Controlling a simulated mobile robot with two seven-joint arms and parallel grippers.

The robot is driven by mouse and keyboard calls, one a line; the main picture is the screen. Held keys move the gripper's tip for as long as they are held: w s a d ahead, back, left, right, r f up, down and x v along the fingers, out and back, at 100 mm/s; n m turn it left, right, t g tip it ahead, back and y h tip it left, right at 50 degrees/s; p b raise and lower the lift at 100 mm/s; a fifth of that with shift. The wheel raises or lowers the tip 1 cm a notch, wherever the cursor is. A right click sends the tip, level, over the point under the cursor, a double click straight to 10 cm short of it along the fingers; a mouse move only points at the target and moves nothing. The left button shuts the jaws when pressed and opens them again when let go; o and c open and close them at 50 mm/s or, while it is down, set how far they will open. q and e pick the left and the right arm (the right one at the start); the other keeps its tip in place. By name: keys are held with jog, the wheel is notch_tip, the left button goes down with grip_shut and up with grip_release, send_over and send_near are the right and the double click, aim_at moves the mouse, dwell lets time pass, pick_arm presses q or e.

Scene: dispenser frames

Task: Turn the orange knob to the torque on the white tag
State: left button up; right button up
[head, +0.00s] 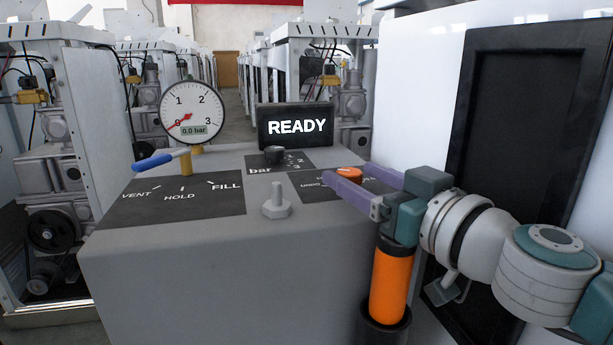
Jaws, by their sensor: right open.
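The orange knob (349,174) is on the black panel at the right of the grey console top. My right gripper (346,171) comes in from the right with its two purple fingers apart, one on each side of the knob. I cannot tell whether either finger touches it. The near finger and the gripper hide part of the panel's markings; "UNDO" can be partly read. I see no white tag in this view. My left gripper is not in view.
The grey console (200,250) carries a blue-handled lever (155,161), a gauge (188,113) reading 0.0 bar, a black knob (274,155), a bolt (276,200) and a READY display (296,126). An orange cylinder (390,285) stands in a black holder below my right gripper.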

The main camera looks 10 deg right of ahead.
jog(key=shift+c, duration=0.3)
grip_shut()
dwell(0.3)
jog(key=m+h+p, duration=0.1)
jog(key=h+p, duration=0.1)
jog(key=m+h+p, duration=0.1)
jog(key=h, duration=0.1)
jog(key=shift+s+a+r+m+t+p, duration=0.1)
jog(key=shift+a+r+m+t+p, duration=0.2)
jog(key=shift+a+t, duration=0.1)
jog(key=shift+a+f+m+h+p, duration=0.1)
jog(key=shift+a+m+h+p, duration=0.1)
jog(key=shift+m+h+p, duration=0.75)
jog(key=m+h, duration=0.1)
jog(key=h, duration=0.1)
jog(key=shift+a+f+h, duration=0.1)
jog(key=shift+a+h, duration=0.05)
jog(key=shift+h, duration=0.2)
jog(key=shift+a+f+m+g+h+b, duration=0.15)
jog(key=shift+m+g+h+b, duration=0.4)
jog(key=shift+m+h, duration=0.9)
jog(key=shift+h, duration=0.35)
